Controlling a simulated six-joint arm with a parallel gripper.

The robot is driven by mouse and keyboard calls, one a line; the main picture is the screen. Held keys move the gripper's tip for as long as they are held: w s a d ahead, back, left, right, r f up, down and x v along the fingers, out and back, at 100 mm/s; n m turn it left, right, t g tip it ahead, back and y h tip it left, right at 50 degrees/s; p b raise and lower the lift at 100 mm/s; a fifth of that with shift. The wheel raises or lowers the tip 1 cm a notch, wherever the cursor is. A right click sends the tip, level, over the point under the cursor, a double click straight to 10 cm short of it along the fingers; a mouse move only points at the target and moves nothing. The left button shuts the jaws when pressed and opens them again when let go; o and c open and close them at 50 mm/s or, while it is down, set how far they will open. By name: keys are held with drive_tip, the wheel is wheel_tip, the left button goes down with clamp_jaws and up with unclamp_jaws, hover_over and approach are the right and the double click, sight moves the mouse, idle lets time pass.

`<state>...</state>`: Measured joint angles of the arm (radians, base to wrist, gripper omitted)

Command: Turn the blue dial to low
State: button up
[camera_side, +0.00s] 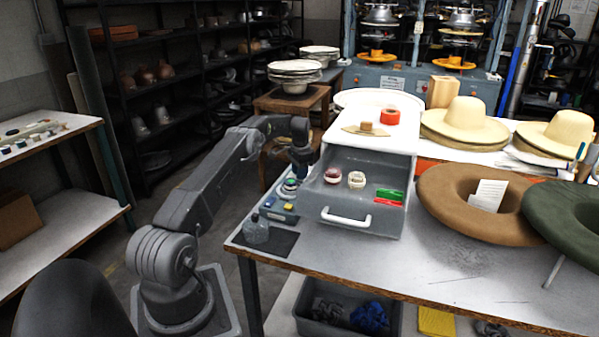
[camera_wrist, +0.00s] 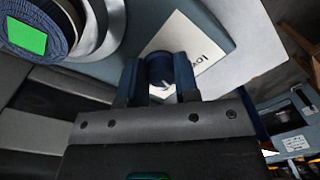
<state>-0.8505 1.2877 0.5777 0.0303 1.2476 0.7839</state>
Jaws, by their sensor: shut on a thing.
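The blue dial (camera_wrist: 160,72) is a dark blue round knob in the wrist view, between my two blue fingertips. My gripper (camera_wrist: 160,82) is shut on it, one finger on each side. Beside the dial is a white label (camera_wrist: 190,45) with dark lettering, partly hidden by the fingers, so I cannot read it fully. In the side view my gripper (camera_side: 298,168) is low at the left of the grey drawer unit, and the dial there is hidden or too small to make out. I cannot tell which setting the dial is at.
The open grey drawer (camera_side: 350,205) holds two small rolls and green and red boxes, close right of my gripper. A round device with a green square (camera_wrist: 27,37) is at left in the wrist view. A clear bottle (camera_side: 256,230) stands on a dark mat at the table corner.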

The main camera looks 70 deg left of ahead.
drive_tip(key=n, duration=0.5)
drive_tip(key=shift+w+d+n, duration=0.1)
drive_tip(key=shift+n, duration=0.2)
drive_tip(key=n, duration=0.5)
drive_tip(key=shift+w+r, duration=0.1)
idle(0.3)
drive_tip(key=o, duration=0.9)
drive_tip(key=shift+d, duration=0.1)
drive_tip(key=shift+o, duration=0.2)
wheel_tip(320, 180, up, 7)
drive_tip(key=shift+w+r, duration=0.1)
drive_tip(key=shift+r, duration=0.1)
drive_tip(key=shift+r, duration=0.1)
